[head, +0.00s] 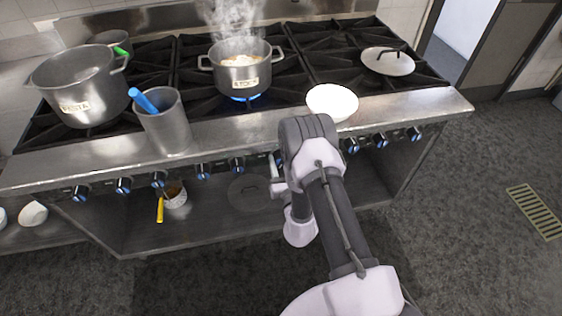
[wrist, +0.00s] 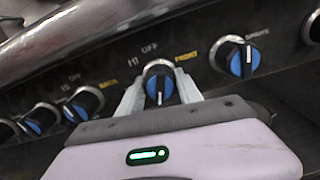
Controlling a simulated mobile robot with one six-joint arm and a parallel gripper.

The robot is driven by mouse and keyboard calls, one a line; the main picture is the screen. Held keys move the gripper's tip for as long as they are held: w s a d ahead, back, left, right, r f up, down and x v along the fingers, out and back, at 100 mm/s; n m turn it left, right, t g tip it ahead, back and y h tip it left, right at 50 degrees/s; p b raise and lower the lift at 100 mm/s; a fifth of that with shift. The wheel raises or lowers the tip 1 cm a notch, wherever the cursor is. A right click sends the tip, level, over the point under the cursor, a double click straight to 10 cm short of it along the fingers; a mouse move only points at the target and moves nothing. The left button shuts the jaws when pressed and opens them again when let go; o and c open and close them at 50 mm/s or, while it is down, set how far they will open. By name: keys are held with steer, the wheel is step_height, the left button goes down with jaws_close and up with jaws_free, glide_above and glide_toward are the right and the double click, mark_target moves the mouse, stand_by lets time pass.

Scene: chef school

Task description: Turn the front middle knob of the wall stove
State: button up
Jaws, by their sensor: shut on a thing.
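The wall stove (head: 215,140) stands ahead, with a row of black-and-blue knobs along its front panel. In the wrist view a blue knob (wrist: 153,88) sits between the two grey fingers of my gripper (wrist: 160,85), which is shut on it. "HI" and "OFF" are printed above this knob and a yellow "FRONT" to its right. A white line shows on its lower face. In the head view my gripper (head: 277,172) is at the panel right of the middle, and my arm partly hides it and some knobs.
A steaming pot (head: 240,77) stands over a blue flame on the middle burners. A large pot (head: 78,90), a metal container (head: 166,127) with a blue handle, a white bowl (head: 332,102) and a lid (head: 388,63) are also on the stove. Neighbouring knobs (wrist: 242,61) flank the gripper closely.

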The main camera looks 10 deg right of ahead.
steer(key=shift+w+r, duration=0.1)
steer(key=shift+r, duration=0.1)
stand_by(0.3)
steer(key=o, duration=1.4)
steer(key=shift+f, duration=0.1)
steer(key=shift+c, duration=0.2)
steer(key=shift+d+f, duration=0.1)
